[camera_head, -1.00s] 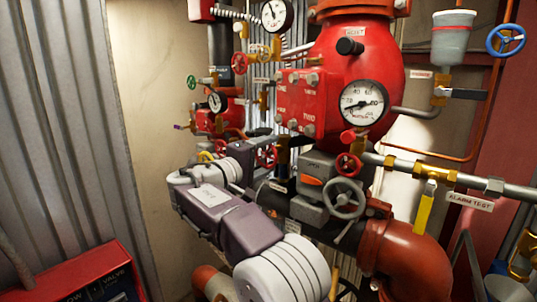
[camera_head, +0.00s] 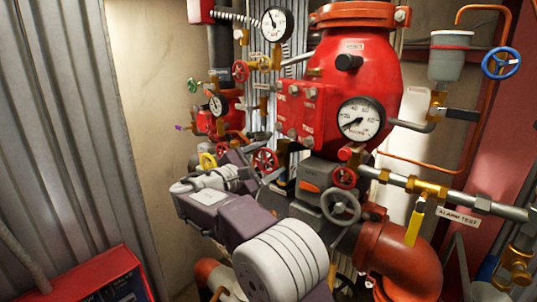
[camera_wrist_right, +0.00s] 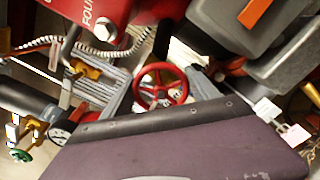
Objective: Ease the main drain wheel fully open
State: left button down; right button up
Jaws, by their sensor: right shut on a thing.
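A red spoked handwheel (camera_head: 265,160), which I take to be the main drain wheel, sits left of the grey valve body in the head view. In the right wrist view the same red wheel (camera_wrist_right: 160,86) lies between my two grey fingers. My right gripper (camera_head: 256,167) is shut on its rim; the exact contact is partly hidden in the head view by my wrist. The wheel's label cannot be read. My left gripper is not in view.
A grey handwheel (camera_head: 340,207) and a small red wheel (camera_head: 345,177) are close to the right. A yellow lever (camera_head: 416,224) hangs below the brass pipe. The red valve body with its gauge (camera_head: 361,118) rises above. A red box (camera_head: 85,280) stands lower left.

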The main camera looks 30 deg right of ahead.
jog(key=shift+n+p, duration=0.55)
jog(key=shift+n, duration=0.45)
jog(key=shift+f+n, duration=0.15)
jog(key=shift+n, duration=0.15)
jog(key=o, duration=1.4)
jog(key=shift+c, duration=0.2)
jog(key=shift+a, duration=0.1)
jog(key=b+v, duration=0.3)
jog(key=v, duration=0.6)
